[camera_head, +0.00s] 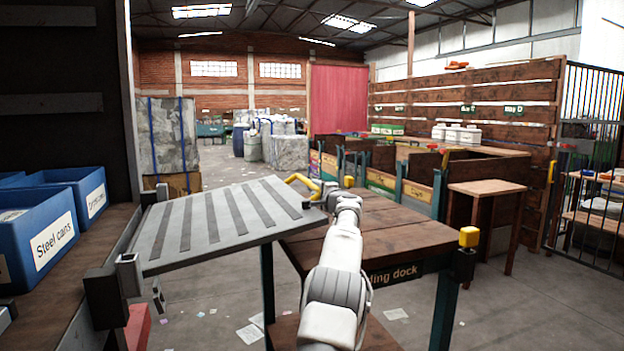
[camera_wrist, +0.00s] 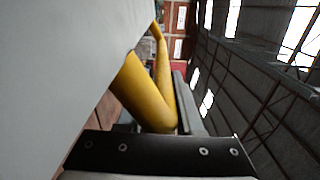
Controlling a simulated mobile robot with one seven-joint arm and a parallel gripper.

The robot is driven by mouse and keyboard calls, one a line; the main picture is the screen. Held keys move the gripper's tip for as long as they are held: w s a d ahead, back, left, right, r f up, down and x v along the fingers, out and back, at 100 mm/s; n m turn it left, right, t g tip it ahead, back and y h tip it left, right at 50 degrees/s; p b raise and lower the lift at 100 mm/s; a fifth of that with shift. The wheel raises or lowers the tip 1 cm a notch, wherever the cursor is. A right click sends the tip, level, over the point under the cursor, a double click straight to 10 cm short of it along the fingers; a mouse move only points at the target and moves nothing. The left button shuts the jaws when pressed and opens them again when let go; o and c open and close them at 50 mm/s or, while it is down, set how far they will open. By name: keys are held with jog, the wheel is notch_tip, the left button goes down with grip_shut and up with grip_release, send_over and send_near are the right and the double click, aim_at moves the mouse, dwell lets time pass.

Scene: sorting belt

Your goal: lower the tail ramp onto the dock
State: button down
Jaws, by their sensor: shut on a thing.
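The tail ramp (camera_head: 210,222) is a light grey panel with dark grip strips, hinged at its left end to the truck bed. Its free end reaches over the left edge of the wooden dock (camera_head: 385,225) and looks slightly raised; whether it touches is not clear. A yellow handle (camera_head: 301,182) sticks out at the free end. My gripper (camera_head: 326,195) is at this handle, shut on it, with the jaws partly hidden by my wrist. In the wrist view the yellow handle (camera_wrist: 148,95) stands beside the grey ramp surface (camera_wrist: 50,70), close to a dark gripper finger (camera_wrist: 160,152).
Blue bins (camera_head: 50,225) stand on the truck bed at the left. A yellow-capped post (camera_head: 469,238) rises at the dock's near right corner. A small wooden table (camera_head: 490,188) stands to the right. Paper scraps lie on the open floor.

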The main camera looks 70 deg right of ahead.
jog(key=shift+w+f, duration=0.1)
jog(key=shift+f, duration=0.85)
jog(key=c, duration=0.7)
grip_release()
jog(key=shift+w+r, duration=0.1)
jog(key=b+v, duration=0.4)
jog(key=v, duration=1.3)
jog(key=shift+s, duration=0.3)
